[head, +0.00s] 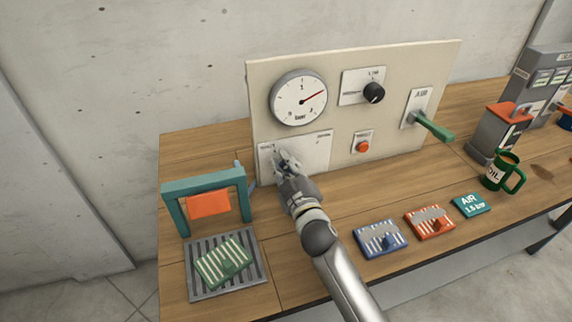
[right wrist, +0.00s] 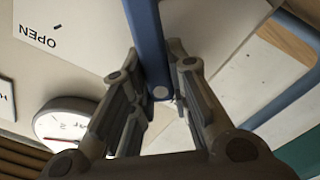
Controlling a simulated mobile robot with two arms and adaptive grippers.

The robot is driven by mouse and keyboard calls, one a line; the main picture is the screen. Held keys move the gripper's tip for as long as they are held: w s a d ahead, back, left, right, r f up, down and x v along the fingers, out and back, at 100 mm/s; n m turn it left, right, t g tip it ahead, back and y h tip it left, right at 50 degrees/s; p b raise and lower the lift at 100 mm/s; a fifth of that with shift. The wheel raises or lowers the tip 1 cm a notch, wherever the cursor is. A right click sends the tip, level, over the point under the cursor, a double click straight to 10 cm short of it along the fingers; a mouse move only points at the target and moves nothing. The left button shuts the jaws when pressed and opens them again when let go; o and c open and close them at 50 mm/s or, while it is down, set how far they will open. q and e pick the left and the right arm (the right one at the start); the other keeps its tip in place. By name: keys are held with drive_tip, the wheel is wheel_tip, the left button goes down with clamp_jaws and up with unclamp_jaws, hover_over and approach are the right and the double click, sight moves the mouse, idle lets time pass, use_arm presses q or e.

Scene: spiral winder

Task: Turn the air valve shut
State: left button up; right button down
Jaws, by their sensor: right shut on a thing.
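My right gripper (head: 287,162) is in front of the white plate (head: 318,147) at the lower left of the cream panel. In the right wrist view its fingers are closed on a blue bar-shaped handle (right wrist: 148,38), with the word OPEN on the plate beside it. My left gripper is not in view.
The panel also holds a black knob (head: 374,92) and a red button (head: 363,146). On the wooden bench stand a teal frame with an orange cloth-like piece (head: 209,203), a grey grated tray (head: 258,282), blue and red cards, and a green mug (head: 497,175).

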drive_tip(key=c, duration=1.4)
unclamp_jaws()
drive_tip(key=shift+o, duration=0.2)
drive_tip(key=v, duration=1.2)
drive_tip(key=shift+s+f, duration=0.1)
drive_tip(key=shift+f, duration=0.05)
